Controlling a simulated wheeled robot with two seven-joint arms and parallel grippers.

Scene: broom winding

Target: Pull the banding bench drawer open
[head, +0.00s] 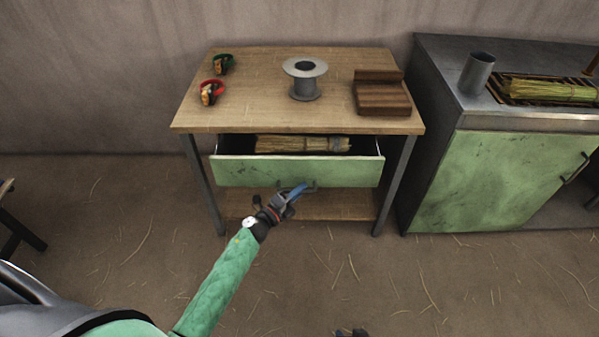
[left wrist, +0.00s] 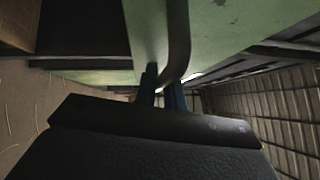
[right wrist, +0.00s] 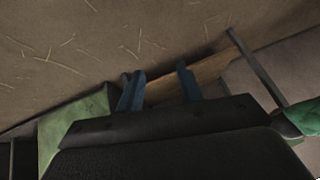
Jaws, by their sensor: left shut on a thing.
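The banding bench (head: 240,110) has a wooden top and dark legs. Its green drawer (head: 240,172) stands partly out of the bench, and a bundle of straw (head: 300,144) shows inside it. My left gripper (head: 300,190) is at the middle of the drawer front, shut on the drawer handle (head: 313,186). In the left wrist view the blue fingers (left wrist: 162,92) close around the curved dark handle (left wrist: 178,45) in front of the green panel. My right gripper (right wrist: 160,88) shows its blue fingers apart with nothing between them, over the straw-strewn floor.
A green cabinet (head: 490,180) with a metal cup (head: 477,73) stands close on the right. The floor in front is open.

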